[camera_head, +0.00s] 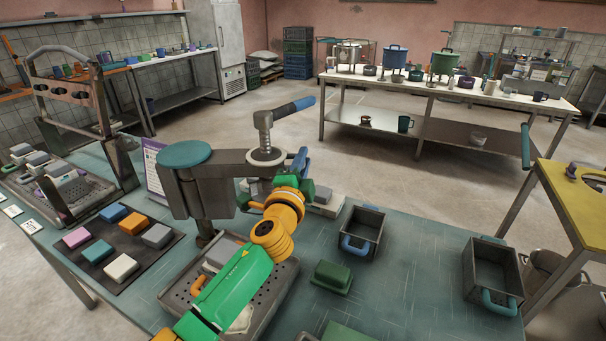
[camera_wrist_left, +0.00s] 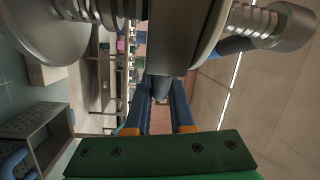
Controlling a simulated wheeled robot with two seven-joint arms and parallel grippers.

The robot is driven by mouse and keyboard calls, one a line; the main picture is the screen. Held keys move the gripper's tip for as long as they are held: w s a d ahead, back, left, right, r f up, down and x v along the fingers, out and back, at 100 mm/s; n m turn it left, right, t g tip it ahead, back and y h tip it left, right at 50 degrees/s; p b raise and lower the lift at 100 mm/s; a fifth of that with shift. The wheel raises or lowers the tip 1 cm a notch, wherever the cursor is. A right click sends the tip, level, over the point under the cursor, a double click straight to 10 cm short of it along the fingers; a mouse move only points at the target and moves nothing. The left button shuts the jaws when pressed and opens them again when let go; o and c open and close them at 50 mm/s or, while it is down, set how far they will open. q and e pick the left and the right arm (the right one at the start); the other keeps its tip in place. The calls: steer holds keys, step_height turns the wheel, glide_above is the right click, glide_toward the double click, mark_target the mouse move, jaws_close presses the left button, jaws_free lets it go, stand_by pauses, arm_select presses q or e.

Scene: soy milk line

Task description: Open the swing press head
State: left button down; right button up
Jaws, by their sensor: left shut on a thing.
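The swing press head (camera_head: 228,183) is a grey metal arm on a post with a teal round cap (camera_head: 184,154). A screw (camera_head: 264,132) with a blue-tipped handle (camera_head: 293,107) rises from its right end. My left gripper (camera_head: 300,160) is at that right end, partly hidden by my own wrist. In the left wrist view, my blue fingers (camera_wrist_left: 161,100) are shut on a small grey grip (camera_wrist_left: 160,87) beside the metal head (camera_wrist_left: 174,38). My right gripper is not in view.
A perforated tray (camera_head: 283,281) lies below the press. A dark mat (camera_head: 120,262) with colored blocks is at left. Two metal bins (camera_head: 367,222) (camera_head: 487,262) and a green block (camera_head: 332,276) stand on the teal table at right. Bare table separates them.

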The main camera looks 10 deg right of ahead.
arm_select(q)
steer(key=shift+w+f+y, duration=0.15)
steer(key=shift+w+y, duration=0.15)
steer(key=shift+w, duration=0.05)
steer(key=c, duration=1.1)
jaws_free()
steer(key=shift+c, duration=0.2)
steer(key=o, duration=0.3)
steer(key=shift+w+a, duration=0.15)
steer(key=shift+w+a+f, duration=0.1)
steer(key=shift+w, duration=0.05)
steer(key=shift+s, duration=0.2)
steer(key=shift+s+a+p, duration=0.15)
steer(key=shift+s+p, duration=0.3)
steer(key=shift+s, duration=0.1)
steer(key=shift+p+v, duration=0.3)
steer(key=shift+v, duration=2.55)
